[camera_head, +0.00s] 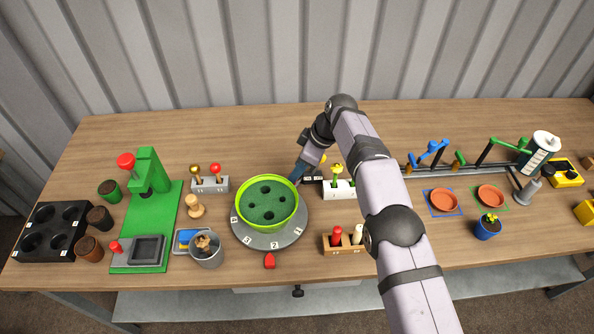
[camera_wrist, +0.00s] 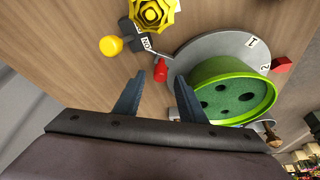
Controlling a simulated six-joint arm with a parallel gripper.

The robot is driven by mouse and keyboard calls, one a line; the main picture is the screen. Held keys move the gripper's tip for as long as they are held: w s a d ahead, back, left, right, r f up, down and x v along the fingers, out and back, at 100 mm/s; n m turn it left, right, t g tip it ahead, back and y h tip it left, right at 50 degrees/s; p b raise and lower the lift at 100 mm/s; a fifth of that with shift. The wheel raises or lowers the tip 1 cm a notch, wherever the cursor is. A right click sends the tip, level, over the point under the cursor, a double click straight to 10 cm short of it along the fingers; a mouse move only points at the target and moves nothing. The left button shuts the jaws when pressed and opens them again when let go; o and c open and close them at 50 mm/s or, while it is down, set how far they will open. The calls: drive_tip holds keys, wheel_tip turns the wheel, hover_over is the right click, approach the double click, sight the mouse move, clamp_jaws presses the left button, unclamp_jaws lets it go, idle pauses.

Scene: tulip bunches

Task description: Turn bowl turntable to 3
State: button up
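The bowl turntable is a grey disc (camera_head: 262,239) carrying a bright green bowl (camera_head: 266,204) with dark holes in its floor. Number labels sit around the disc's rim; label 2 (camera_head: 273,245) faces the red pointer (camera_head: 269,261) at the front, with 3 and 4 to its left and 1 to its right. In the wrist view, the disc (camera_wrist: 203,45) and bowl (camera_wrist: 235,84) are at the right. A red knob (camera_wrist: 160,70) shows at the disc's edge, ahead of and between my fingertips. My gripper (camera_head: 296,177) is open and empty behind the bowl; it also shows in the wrist view (camera_wrist: 158,76).
A white block with a yellow flower (camera_head: 337,170) stands right of my gripper, with a small black labelled part beside it. A grey lever box (camera_head: 210,185) and wooden figure (camera_head: 195,207) stand left. A metal cup (camera_head: 207,254) and wooden peg block (camera_head: 340,247) stand in front.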

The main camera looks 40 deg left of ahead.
drive_tip(key=shift+b+v, duration=0.7)
drive_tip(key=shift+v, duration=2.15)
drive_tip(key=shift+c, duration=0.2)
drive_tip(key=shift+w+d, duration=0.1)
drive_tip(key=c, duration=0.5)
drive_tip(key=shift+t+y, duration=0.6)
drive_tip(key=w+r, duration=0.1)
drive_tip(key=r, duration=0.5)
drive_tip(key=w+d+r, duration=0.1)
drive_tip(key=r, duration=0.2)
drive_tip(key=shift+w, duration=0.3)
clamp_jaws()
drive_tip(key=s+d+m+g, duration=0.1)
drive_tip(key=s+d+m, duration=0.3)
drive_tip(key=s+d, duration=0.15)
wheel_tip(320, 180, down, 7)
drive_tip(key=w+m+t+y, duration=0.2)
drive_tip(key=m, duration=0.8)
drive_tip(key=shift+w, duration=0.15)
